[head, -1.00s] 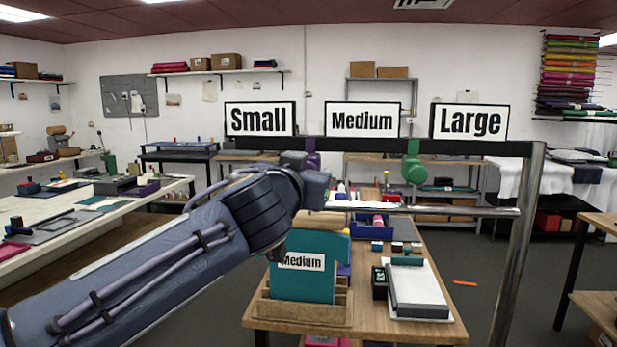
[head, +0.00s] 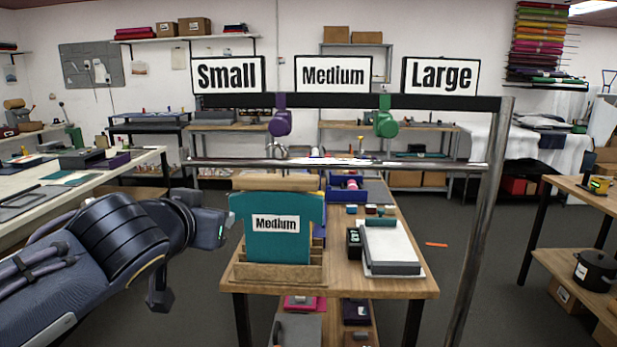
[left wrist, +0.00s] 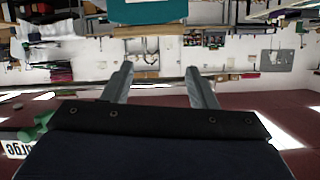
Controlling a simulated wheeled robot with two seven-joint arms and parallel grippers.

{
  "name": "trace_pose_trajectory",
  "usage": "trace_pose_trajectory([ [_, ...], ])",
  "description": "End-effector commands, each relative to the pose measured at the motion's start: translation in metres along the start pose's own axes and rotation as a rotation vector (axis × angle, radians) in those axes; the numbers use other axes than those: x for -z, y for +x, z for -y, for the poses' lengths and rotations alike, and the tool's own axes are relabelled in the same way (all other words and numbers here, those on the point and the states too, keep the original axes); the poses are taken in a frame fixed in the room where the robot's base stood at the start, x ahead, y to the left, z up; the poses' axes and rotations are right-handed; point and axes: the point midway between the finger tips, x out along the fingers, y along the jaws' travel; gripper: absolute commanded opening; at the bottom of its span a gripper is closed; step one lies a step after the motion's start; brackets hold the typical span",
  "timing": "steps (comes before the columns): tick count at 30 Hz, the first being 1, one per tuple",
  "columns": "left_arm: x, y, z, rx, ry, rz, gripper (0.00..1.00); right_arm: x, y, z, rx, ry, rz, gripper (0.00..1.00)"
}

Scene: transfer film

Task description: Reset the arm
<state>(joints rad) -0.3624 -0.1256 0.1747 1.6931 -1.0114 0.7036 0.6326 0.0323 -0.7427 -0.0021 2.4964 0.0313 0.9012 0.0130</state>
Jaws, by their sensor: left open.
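My left arm comes in from the left in the head view and reaches to the left of the wooden table. My left gripper (head: 217,230) is beside the teal sheet, apart from it and lower than the rail. In the left wrist view my left gripper (left wrist: 160,82) has its two fingers spread, with nothing between them. The wrist view is turned over, with the teal sheet (left wrist: 148,11) at its top edge. My right gripper is in neither view.
A wooden table (head: 345,275) holds a teal sheet marked Medium (head: 272,248) in a wooden holder and a grey pad (head: 390,248). A metal rack (head: 480,200) carries Small, Medium and Large signs, a purple hanger (head: 280,118) and a green hanger (head: 384,118).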

Motion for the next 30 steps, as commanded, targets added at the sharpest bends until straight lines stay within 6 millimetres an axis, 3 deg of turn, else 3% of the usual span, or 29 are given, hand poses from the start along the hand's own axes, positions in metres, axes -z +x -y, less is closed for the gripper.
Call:
trace_pose_trajectory([
  [1, -0.037, -0.008, 0.017, 0.013, -0.024, 0.082, 0.52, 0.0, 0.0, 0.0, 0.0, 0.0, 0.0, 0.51],
  [3, -0.088, -0.019, 0.03, 0.01, -0.06, 0.197, 0.52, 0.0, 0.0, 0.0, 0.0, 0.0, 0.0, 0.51],
  [7, -0.183, -0.051, 0.039, -0.024, -0.155, 0.401, 0.52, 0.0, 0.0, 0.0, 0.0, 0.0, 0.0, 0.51],
  [9, -0.231, -0.07, 0.034, -0.057, -0.221, 0.498, 0.52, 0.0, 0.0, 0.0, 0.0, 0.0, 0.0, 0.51],
  [12, -0.285, -0.097, 0.018, -0.117, -0.318, 0.604, 0.52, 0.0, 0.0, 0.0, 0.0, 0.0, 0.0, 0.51],
  [15, -0.323, -0.118, -0.002, -0.177, -0.402, 0.671, 0.52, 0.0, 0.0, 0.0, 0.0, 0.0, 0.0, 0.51],
  [20, -0.35, -0.135, -0.023, -0.239, -0.478, 0.713, 0.52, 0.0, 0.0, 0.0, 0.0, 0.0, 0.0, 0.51],
  [30, -0.353, -0.136, -0.026, -0.249, -0.488, 0.718, 0.52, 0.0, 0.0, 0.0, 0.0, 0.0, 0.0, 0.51],
])
